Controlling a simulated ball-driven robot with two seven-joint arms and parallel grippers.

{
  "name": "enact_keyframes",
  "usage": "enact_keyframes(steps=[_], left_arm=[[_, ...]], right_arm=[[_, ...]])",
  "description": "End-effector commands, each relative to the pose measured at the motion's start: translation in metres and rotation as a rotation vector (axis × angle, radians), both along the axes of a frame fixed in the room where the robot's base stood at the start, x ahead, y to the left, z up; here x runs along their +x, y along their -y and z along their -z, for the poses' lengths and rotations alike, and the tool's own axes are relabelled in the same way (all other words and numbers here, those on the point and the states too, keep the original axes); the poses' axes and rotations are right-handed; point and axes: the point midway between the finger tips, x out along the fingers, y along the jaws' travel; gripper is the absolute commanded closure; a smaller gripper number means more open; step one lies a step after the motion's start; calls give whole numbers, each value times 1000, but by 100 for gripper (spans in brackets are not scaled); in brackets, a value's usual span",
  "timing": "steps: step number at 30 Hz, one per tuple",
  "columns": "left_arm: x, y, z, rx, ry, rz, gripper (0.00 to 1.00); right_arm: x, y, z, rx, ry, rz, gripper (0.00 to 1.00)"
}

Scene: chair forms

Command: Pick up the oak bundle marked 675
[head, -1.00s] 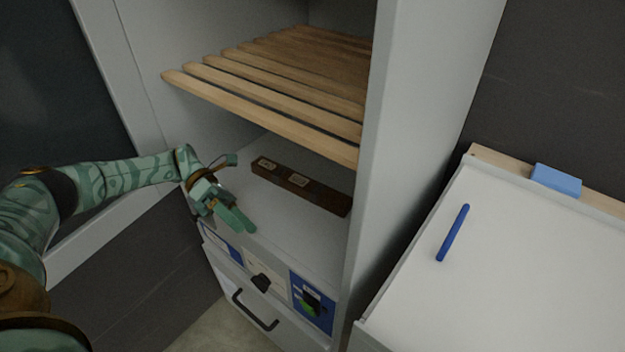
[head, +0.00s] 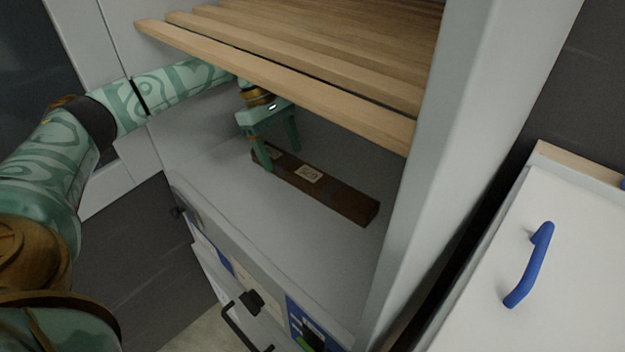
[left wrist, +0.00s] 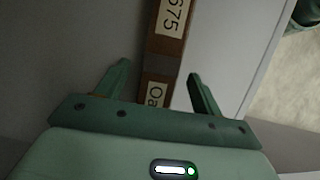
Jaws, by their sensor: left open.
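The oak bundle (head: 335,195) is a long dark brown bar with pale labels. It lies on the cabinet's lower shelf, under the slatted rack. In the left wrist view the bundle (left wrist: 164,58) shows a label reading 675 and another starting "Oa". My left gripper (head: 281,157) is open at the bundle's far left end, with its fingers pointing down. In the left wrist view the open fingers (left wrist: 158,80) stand on either side of the bundle, with gaps between. My right gripper is not in view.
The wooden slatted rack (head: 300,62) hangs close above my left wrist. The cabinet's right side wall (head: 455,140) stands beyond the bundle's near end. A white lid with a blue handle (head: 530,265) is at the right. The shelf front (head: 270,215) is clear.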

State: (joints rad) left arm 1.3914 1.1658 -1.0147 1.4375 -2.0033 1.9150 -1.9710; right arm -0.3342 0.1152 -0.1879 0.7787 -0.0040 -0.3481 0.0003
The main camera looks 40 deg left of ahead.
Motion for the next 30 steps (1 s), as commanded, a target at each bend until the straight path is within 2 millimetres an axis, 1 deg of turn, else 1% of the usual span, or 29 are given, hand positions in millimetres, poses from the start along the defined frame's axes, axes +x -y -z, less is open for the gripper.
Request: enact_keyframes(steps=[1,8,12,14,15,16,18,25,26,27,29,30], left_arm=[[1,8,4,-1,-2,3,33],[0,31,3,-2,-3,1,33],[0,58,5,-4,-5,2,33],[0,67,5,-3,-5,1,33],[0,71,8,-3,-7,0,33],[0,71,13,-2,-9,-3,33],[0,72,15,-2,-7,-3,33],[-1,73,11,-2,-2,-4,33],[-1,73,11,-2,-2,-4,41],[-1,73,11,-2,-2,-4,52],[-1,73,11,-2,-2,-4,69],[-1,73,11,-2,-2,-3,80]], right_arm=[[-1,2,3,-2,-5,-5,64],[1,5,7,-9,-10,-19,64],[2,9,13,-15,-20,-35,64],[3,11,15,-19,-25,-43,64],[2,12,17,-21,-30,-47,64],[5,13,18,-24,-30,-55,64],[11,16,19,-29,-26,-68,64],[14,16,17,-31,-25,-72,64],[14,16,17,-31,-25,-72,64],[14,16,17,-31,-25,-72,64],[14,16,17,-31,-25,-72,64],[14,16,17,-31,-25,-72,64]])
